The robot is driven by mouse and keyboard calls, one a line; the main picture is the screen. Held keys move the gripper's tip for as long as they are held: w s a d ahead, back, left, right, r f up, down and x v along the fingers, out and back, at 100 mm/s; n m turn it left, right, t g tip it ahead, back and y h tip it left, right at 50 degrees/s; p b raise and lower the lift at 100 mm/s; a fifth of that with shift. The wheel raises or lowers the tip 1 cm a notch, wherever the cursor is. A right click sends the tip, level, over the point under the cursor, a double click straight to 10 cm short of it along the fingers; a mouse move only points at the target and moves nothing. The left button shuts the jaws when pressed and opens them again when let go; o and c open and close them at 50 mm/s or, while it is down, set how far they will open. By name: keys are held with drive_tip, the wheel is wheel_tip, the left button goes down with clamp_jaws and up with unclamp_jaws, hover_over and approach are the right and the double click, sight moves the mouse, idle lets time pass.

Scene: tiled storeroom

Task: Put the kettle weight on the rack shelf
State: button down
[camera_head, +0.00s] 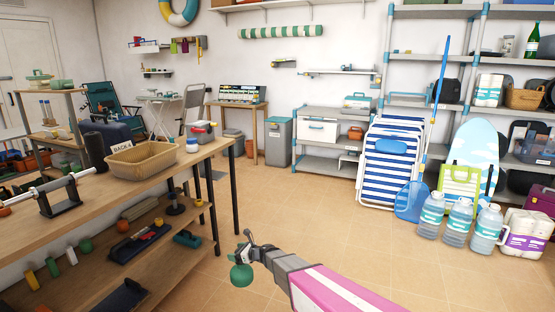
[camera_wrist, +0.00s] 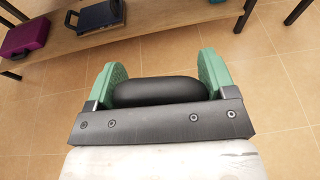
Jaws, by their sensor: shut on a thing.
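My gripper (camera_head: 246,252) is shut on the kettle weight, over the floor to the right of the wooden rack's near end. The weight's round green body (camera_head: 241,275) shows at the gripper's tip in the head view. In the wrist view my gripper (camera_wrist: 160,78) has a black rounded part of the weight (camera_wrist: 155,92) between two green pads; the rest is hidden. The wooden rack has a top (camera_head: 100,188) and a lower shelf (camera_head: 178,236) with small weights, a black stand and cases on it. The shelf edge also shows in the wrist view (camera_wrist: 160,25).
A basket (camera_head: 142,160) and a barbell on a stand (camera_head: 62,193) are on the rack top. Black legs hold up its right end. Water bottles (camera_head: 459,222), folded striped chairs (camera_head: 388,165) and a grey metal rack stand at the right. The middle floor is clear.

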drive_tip(key=s+d+r, duration=0.4)
drive_tip(key=d+r, duration=0.6)
drive_tip(key=d, duration=0.2)
drive_tip(key=s+d+r+m+t+h, duration=0.1)
drive_tip(key=s+d+r, duration=0.3)
drive_tip(key=d+r, duration=0.6)
drive_tip(key=s+d+r+m+t, duration=0.1)
drive_tip(key=s+d+r, duration=0.3)
drive_tip(key=d+r, duration=0.7)
drive_tip(key=d, duration=0.5)
drive_tip(key=shift+s, duration=0.35)
drive_tip(key=shift+f, duration=0.1)
